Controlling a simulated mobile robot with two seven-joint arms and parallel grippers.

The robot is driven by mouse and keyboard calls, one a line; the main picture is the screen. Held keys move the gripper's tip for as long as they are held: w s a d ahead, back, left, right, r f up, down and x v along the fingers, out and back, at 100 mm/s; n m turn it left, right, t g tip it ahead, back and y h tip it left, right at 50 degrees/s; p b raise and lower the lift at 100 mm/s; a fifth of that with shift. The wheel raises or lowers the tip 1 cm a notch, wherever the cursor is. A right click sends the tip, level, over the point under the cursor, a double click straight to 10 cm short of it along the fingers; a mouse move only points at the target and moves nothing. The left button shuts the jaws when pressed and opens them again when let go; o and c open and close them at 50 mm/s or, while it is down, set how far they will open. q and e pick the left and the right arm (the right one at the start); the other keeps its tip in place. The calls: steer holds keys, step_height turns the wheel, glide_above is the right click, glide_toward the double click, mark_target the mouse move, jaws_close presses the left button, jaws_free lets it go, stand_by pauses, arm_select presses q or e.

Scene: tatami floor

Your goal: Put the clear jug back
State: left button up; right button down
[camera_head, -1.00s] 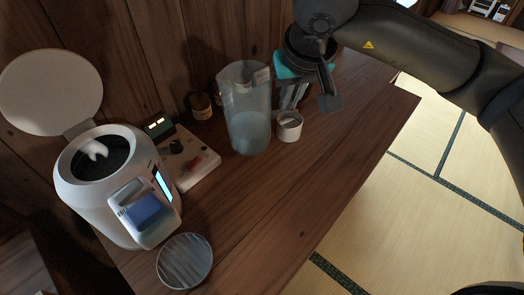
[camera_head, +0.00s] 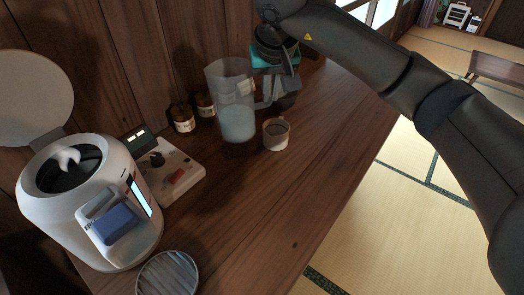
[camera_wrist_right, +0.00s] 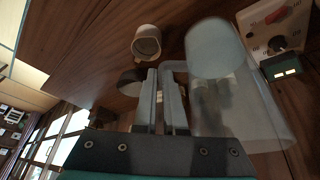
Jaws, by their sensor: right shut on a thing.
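The clear jug (camera_head: 231,88), with pale bluish liquid low in it, is upright over the wooden counter beside the wall. I cannot tell if its base touches the wood. My right gripper (camera_head: 268,92) is on its right side, with the fingers shut on its handle. In the right wrist view the right gripper's fingers (camera_wrist_right: 165,100) meet the handle, and the jug (camera_wrist_right: 240,105) fills the right side. My left gripper is not in view.
A small cup (camera_head: 276,135) stands close to the jug's right. Brown bottles (camera_head: 182,118) stand behind left. A device with a red switch (camera_head: 172,172), a white lidded machine (camera_head: 85,195) and a ribbed round disc (camera_head: 168,274) lie leftward. The counter's front right is clear.

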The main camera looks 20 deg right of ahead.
step_height(320, 180, down, 15)
steer(key=b, duration=0.2)
steer(key=shift+r, duration=0.2)
steer(key=c, duration=1)
jaws_free()
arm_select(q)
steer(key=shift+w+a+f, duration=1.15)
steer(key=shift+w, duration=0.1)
arm_select(e)
steer(key=shift+o, duration=0.2)
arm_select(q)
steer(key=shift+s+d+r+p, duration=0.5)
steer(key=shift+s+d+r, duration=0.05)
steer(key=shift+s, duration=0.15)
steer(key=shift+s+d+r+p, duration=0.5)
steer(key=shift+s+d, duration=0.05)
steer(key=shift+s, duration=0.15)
arm_select(e)
steer(key=v, duration=1.2)
